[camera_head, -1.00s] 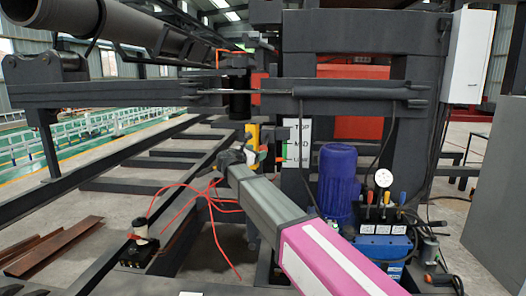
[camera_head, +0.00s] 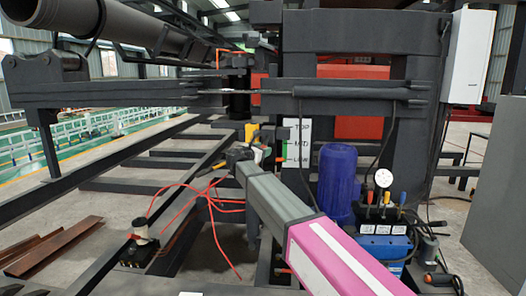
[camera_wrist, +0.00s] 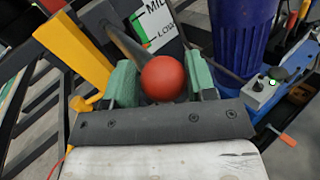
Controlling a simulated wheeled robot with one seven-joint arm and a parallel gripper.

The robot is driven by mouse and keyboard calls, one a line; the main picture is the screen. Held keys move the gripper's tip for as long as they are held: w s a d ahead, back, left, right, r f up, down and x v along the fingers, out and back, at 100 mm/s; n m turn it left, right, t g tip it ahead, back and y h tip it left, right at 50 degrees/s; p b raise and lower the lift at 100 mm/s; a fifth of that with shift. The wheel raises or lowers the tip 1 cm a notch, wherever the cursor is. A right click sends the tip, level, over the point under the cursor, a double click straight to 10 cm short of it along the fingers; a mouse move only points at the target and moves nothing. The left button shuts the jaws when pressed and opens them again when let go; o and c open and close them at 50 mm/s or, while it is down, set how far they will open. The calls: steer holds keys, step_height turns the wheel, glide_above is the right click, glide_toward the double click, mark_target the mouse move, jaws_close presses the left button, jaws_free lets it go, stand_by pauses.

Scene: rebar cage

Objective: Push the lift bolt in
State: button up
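The lift bolt shows in the wrist view as a dark rod (camera_wrist: 122,42) ending in a red ball knob (camera_wrist: 163,79). My gripper (camera_wrist: 163,84) has its two green finger pads close against both sides of the knob and appears shut on it. In the head view my gripper (camera_head: 236,156) is at the end of my grey and pink arm, low in front of the press frame. The knob is hidden there. How deep the bolt sits cannot be told.
A yellow bracket (camera_wrist: 78,52) stands left of the rod. A white level plate (camera_head: 299,142) is behind my gripper. A blue motor (camera_head: 338,184) and a valve block with levers (camera_head: 383,215) stand right of my arm. Red cables (camera_head: 205,197) loop at left.

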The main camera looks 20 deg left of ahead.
steer(key=w, duration=0.4)
steer(key=shift+w+a, duration=0.25)
steer(key=shift+w, duration=0.15)
steer(key=o, duration=1.1)
steer(key=shift+w+d, duration=0.1)
steer(key=shift+o, duration=0.2)
steer(key=v, duration=1)
steer(key=shift+s+a, duration=0.2)
steer(key=shift+s, duration=0.15)
steer(key=shift+f, duration=0.1)
steer(key=d+f+m+g, duration=0.35)
steer(key=d+f, duration=0.55)
steer(key=d, duration=0.3)
steer(key=s+d+f+m+g, duration=0.1)
steer(key=d+f+m+g, duration=0.3)
steer(key=d+f, duration=0.55)
steer(key=d+f+m+g, duration=0.2)
steer(key=d+f+m, duration=0.45)
steer(key=d, duration=0.75)
steer(key=s+d+f+m+g+y, duration=0.3)
steer(key=s+d+f+m, duration=0.4)
steer(key=s+d, duration=0.3)
steer(key=s+d+f+m+g+y, duration=0.3)
steer(key=s+d+f+m, duration=0.5)
steer(key=s+d, duration=0.3)
steer(key=shift+f+g+y, duration=0.4)
steer(key=shift+f+g, duration=0.15)
steer(key=shift+f, duration=0.3)
